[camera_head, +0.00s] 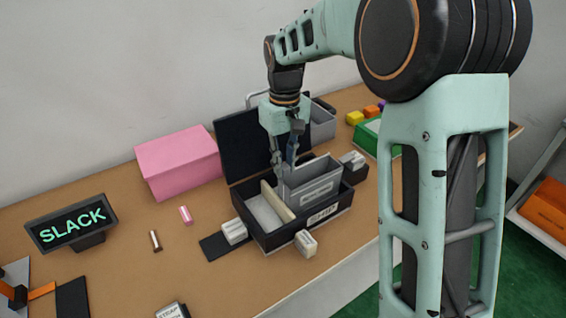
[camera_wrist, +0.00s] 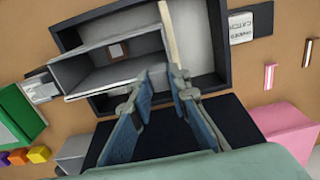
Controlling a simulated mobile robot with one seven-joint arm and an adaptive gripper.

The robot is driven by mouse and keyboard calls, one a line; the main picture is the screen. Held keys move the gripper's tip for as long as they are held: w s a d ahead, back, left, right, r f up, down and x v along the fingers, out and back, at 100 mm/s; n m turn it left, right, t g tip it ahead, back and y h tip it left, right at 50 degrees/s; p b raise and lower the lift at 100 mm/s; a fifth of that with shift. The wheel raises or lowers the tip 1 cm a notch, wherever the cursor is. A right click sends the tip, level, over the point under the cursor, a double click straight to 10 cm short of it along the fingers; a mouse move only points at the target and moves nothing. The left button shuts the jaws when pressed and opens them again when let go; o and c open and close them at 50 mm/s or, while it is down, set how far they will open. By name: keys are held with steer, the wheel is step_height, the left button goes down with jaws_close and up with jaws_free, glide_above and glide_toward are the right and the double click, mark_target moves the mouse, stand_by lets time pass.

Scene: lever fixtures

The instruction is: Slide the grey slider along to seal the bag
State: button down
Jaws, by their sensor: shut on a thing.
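A black case (camera_head: 266,245) stands open on the table, its lid raised at the back. In it, a grey open box (camera_head: 318,188) fills the right part. A beige strip (camera_head: 278,201) stands at its left, beside a pale compartment. The wrist view also shows the grey box (camera_wrist: 90,72), the beige strip (camera_wrist: 169,32) and the pale compartment (camera_wrist: 200,42). My gripper (camera_head: 284,168) reaches down at the grey box's back edge, its fingers (camera_wrist: 159,76) shut on the box's wall. The fingers partly hide that wall. I cannot make out a bag or a separate slider.
A pink box (camera_head: 178,165) stands left of the case. A grey latch-like block (camera_head: 306,243) is at the front, others at the sides. A SLACK sign (camera_head: 72,226) stands at the far left. A green box (camera_head: 368,136) and coloured cubes are behind right. The table's front edge is close.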

steer(key=w+d+p, duration=0.4)
steer(key=w+d, duration=0.3)
steer(key=d, duration=0.4)
steer(key=shift+w, duration=0.2)
steer(key=c, duration=1.8)
jaws_free()
step_height(320, 180, up, 12)
